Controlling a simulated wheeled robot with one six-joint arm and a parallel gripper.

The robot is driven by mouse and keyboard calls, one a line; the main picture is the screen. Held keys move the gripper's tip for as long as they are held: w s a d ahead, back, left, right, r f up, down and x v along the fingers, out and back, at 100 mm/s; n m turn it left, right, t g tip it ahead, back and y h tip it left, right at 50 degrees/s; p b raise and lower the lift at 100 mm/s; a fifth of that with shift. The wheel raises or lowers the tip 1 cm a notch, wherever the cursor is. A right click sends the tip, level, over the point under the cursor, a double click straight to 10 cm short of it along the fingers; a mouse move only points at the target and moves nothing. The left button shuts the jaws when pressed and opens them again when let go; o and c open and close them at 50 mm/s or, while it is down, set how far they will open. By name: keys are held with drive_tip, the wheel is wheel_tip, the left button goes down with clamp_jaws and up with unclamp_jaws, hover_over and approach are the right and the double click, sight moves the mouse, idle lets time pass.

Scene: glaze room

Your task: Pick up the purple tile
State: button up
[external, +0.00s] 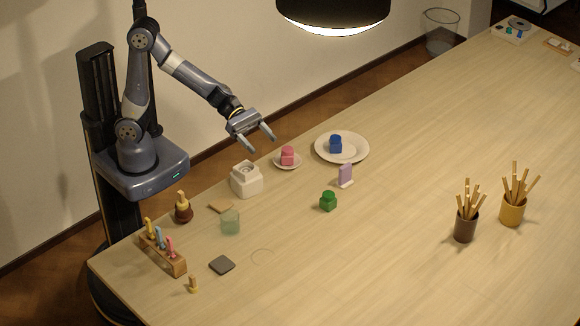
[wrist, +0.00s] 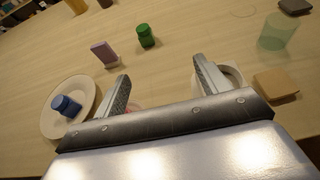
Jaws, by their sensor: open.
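The purple tile (external: 345,173) stands upright in a small white holder on the table, right of the pink jar and in front of the white plate. In the wrist view the purple tile (wrist: 103,52) shows at the upper left, beyond the left finger. My gripper (external: 260,144) is open and empty, raised above the table near the white block and the pink jar. It is left of the tile and apart from it. In the wrist view my gripper (wrist: 160,82) has its two fingers spread wide, with bare table between their tips.
A green jar (external: 328,201) stands just in front of the tile. A blue jar (external: 336,144) sits on a white plate (external: 361,149) behind it. A pink jar (external: 288,155) on a saucer and a white block (external: 246,179) stand left.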

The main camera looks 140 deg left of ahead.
drive_tip(key=w+a+f+p, duration=0.1)
drive_tip(key=w+a+p, duration=0.1)
drive_tip(key=w+a, duration=0.5)
drive_tip(key=p, duration=0.3)
approach(344, 174)
drive_tip(key=w+f, duration=0.1)
drive_tip(key=w+a+f+p, duration=0.1)
drive_tip(key=w+f, duration=0.1)
drive_tip(key=shift+w, duration=0.25)
drive_tip(key=p+x, duration=0.1)
drive_tip(key=x, duration=0.1)
drive_tip(key=p+x, duration=0.2)
drive_tip(key=shift+r, duration=0.3)
drive_tip(key=shift+x, duration=0.75)
drive_tip(key=shift+f, duration=0.1)
drive_tip(key=shift+c, duration=0.4)
drive_tip(key=c, duration=1)
drive_tip(key=shift+c, duration=0.2)
